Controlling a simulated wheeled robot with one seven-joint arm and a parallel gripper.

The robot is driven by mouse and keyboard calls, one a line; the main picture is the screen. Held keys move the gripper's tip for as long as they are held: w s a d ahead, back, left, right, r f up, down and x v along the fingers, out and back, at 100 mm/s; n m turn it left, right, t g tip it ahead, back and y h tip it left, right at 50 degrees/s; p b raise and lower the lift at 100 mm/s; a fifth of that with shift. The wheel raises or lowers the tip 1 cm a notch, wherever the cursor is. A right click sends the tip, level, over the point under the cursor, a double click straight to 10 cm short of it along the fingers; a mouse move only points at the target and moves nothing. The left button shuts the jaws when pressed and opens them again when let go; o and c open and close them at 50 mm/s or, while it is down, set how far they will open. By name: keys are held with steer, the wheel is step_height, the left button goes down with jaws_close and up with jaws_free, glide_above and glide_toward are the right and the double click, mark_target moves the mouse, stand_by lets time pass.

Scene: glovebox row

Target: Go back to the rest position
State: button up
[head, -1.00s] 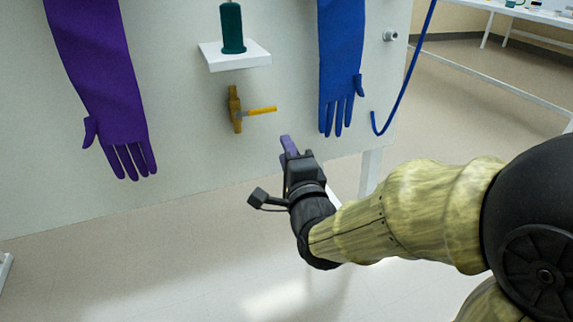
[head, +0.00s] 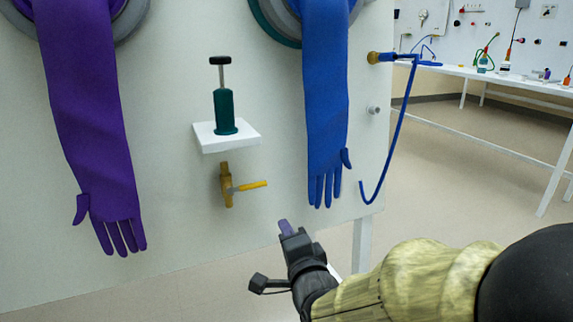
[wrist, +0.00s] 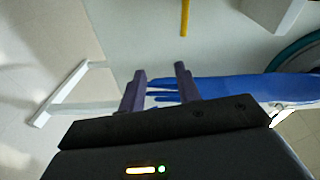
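My gripper (head: 286,228) is in front of the white panel, below and left of the blue glove's fingertips in the head view. In the wrist view its two purple fingers (wrist: 158,88) stand apart with nothing between them; the blue glove (wrist: 225,88) shows behind them. The purple glove (head: 95,130) hangs at the left and the blue glove (head: 326,110) at the right of the panel in the head view. My gripper appears apart from both.
A yellow-handled valve (head: 227,186) sits under a white shelf (head: 228,140) bearing a green hand pump (head: 223,110). A blue hose (head: 399,120) hangs at the panel's right edge. A white table (head: 490,82) stands behind at right. Open floor (head: 440,185) lies between.

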steer(key=s+d+f+n+g+h+p, duration=0.3)
steer(key=s+d+n+g+h+p, duration=0.2)
steer(key=s+d+n+g+p, duration=0.9)
step_height(320, 180, up, 38)
steer(key=d+m+p, duration=0.1)
steer(key=p, duration=3.6)
steer(key=shift+w+d+f+t, duration=0.2)
steer(key=shift+w+d+t, duration=0.1)
steer(key=shift+w, duration=0.05)
steer(key=shift+d+m, duration=0.4)
steer(key=shift+d, duration=0.2)
